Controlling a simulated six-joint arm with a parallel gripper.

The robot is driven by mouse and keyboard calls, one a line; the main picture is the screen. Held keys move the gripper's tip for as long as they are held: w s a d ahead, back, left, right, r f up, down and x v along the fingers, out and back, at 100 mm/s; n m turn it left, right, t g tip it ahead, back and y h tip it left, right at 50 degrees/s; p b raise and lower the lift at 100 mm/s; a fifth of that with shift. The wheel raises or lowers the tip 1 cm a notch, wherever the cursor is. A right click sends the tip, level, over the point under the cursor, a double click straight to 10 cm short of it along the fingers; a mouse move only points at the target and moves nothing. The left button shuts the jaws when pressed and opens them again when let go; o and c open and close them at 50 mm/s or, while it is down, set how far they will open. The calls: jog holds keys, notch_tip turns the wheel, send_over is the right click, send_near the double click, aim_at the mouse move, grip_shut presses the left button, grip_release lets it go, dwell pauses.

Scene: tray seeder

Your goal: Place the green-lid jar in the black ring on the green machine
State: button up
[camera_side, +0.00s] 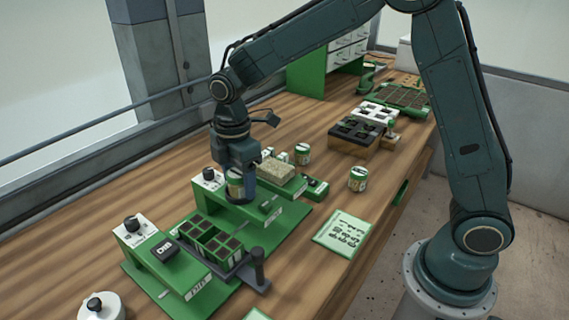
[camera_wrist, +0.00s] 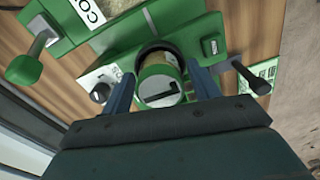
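The green-lid jar (camera_wrist: 160,92) stands between the two fingers of my gripper (camera_wrist: 163,70) in the wrist view. The fingers appear to touch its sides, so my gripper looks shut on it. In the side view my gripper (camera_side: 243,182) points down over the green machine (camera_side: 268,212), with the jar (camera_side: 234,188) upright at its fingers. The black ring (camera_wrist: 158,46) shows as a dark arc just beyond the jar in the wrist view; the rest is hidden behind the jar. I cannot tell whether the jar's bottom is inside the ring or just above it.
A second green machine (camera_side: 139,234) with a seed tray (camera_side: 212,240) stands front left. A tan block (camera_side: 275,171) sits behind my gripper. Other jars (camera_side: 357,178) (camera_side: 302,154) stand on the wooden bench. A printed card (camera_side: 342,232) lies to the right, with some bare wood around it.

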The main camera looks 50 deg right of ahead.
aim_at(238, 172)
jog(key=shift+r, duration=0.15)
notch_tip(238, 172, up, 12)
dwell(0.9)
dwell(0.5)
jog(key=s+d+r+m+t, duration=0.1)
jog(key=s+d+r+m, duration=0.1)
jog(key=s+d+m, duration=0.3)
jog(key=s+d+r+m+t, duration=0.2)
jog(key=s+r+m, duration=0.1)
jog(key=s, duration=0.5)
jog(key=s+d+f+m+t, duration=0.1)
jog(key=s+f+m, duration=0.1)
jog(key=s+m, duration=0.2)
jog(key=s+d+f+m+t, duration=0.1)
jog(key=s+d+f+m, duration=0.1)
jog(key=s, duration=0.6)
jog(key=shift+m+t, duration=0.3)
jog(key=shift+m, duration=0.6)
jog(key=shift+c, duration=0.3)
